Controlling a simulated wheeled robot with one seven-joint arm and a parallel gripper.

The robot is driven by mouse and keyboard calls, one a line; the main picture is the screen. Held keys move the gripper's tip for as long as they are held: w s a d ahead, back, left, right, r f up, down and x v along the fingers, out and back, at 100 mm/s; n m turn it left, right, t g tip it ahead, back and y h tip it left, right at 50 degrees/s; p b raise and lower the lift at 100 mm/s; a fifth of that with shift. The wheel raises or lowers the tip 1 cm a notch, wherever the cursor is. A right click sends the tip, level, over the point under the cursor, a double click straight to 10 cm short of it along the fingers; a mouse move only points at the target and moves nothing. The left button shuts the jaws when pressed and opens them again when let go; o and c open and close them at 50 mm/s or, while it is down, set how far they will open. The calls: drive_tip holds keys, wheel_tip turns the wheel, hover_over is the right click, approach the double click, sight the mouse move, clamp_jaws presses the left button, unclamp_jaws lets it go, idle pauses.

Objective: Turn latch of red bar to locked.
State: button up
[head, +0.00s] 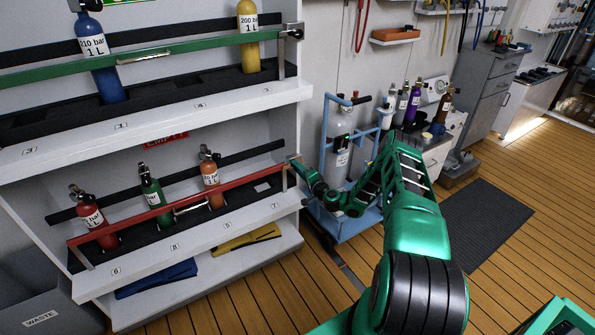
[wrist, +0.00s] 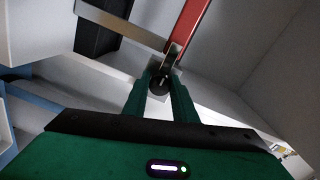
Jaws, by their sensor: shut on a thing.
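The red bar (head: 233,189) runs across the front of the lower shelf, in front of several bottles. Its right end meets a metal post at the shelf's right side. In the wrist view the red bar (wrist: 190,23) comes down from the top to a dark round latch knob (wrist: 159,84). My gripper (wrist: 160,93) is shut on this latch, with one green finger on each side of it. In the head view my gripper (head: 303,167) is at the bar's right end, where the latch is mostly hidden. I cannot tell the latch's turn position.
Above, a green bar (head: 150,55) crosses the upper shelf (head: 150,135), holding a blue and a yellow bottle. A blue trolley (head: 345,222) with a grey cylinder stands close right of the shelf, beside my arm. The wooden floor at right is mostly free.

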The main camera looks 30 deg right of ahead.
drive_tip(key=shift+a+f, duration=0.2)
drive_tip(key=o, duration=0.8)
drive_tip(key=shift+o, duration=1.2)
drive_tip(key=shift+d+r, duration=0.1)
drive_tip(key=s, duration=1)
drive_tip(key=shift+s+d+r, duration=0.15)
drive_tip(key=shift+s, duration=0.25)
